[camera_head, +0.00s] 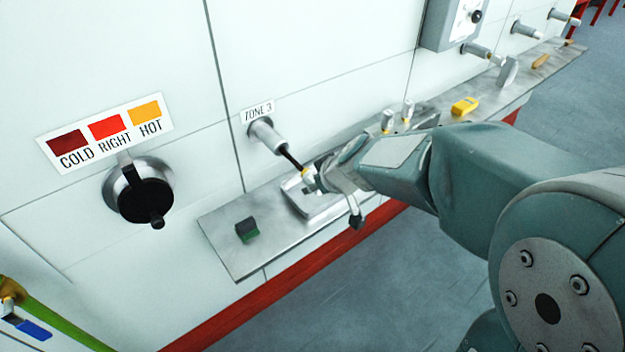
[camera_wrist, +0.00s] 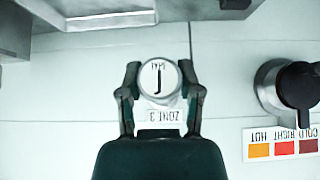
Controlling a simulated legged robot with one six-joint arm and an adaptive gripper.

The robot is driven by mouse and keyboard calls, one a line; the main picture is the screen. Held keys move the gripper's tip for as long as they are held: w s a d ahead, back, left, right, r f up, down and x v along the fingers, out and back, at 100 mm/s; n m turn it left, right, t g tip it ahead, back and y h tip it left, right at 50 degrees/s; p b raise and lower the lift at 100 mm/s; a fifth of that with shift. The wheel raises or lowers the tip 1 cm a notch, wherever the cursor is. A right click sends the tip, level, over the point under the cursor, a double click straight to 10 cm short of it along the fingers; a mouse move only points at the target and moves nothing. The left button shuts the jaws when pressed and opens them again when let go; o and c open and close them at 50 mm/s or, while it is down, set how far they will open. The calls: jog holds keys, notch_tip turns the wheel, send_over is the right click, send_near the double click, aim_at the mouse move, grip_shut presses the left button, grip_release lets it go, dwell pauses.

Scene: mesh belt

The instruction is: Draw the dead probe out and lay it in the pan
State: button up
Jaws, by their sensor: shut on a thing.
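In the head view the probe's dark shaft (camera_head: 291,158) runs between the grey tube (camera_head: 266,135) under the ZONE 3 label and my gripper (camera_head: 313,180). A yellowish collar shows near the fingers. The shaft is hidden behind the head there. A shallow metal pan (camera_head: 303,207) rests on the shelf below my gripper, partly covered by it.
The metal shelf (camera_head: 222,232) carries a dark green block (camera_head: 246,229), a yellow device (camera_head: 465,106) and small upright fittings (camera_head: 388,121). A black knob (camera_head: 146,198) sits under the COLD RIGHT HOT label. More tubes (camera_head: 527,31) project from the wall farther back.

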jog(key=shift+s+d, duration=0.65)
jog(key=shift+s, duration=0.3)
jog(key=shift+s+d, duration=0.6)
jog(key=shift+s, duration=0.3)
jog(key=shift+w+f, duration=0.1)
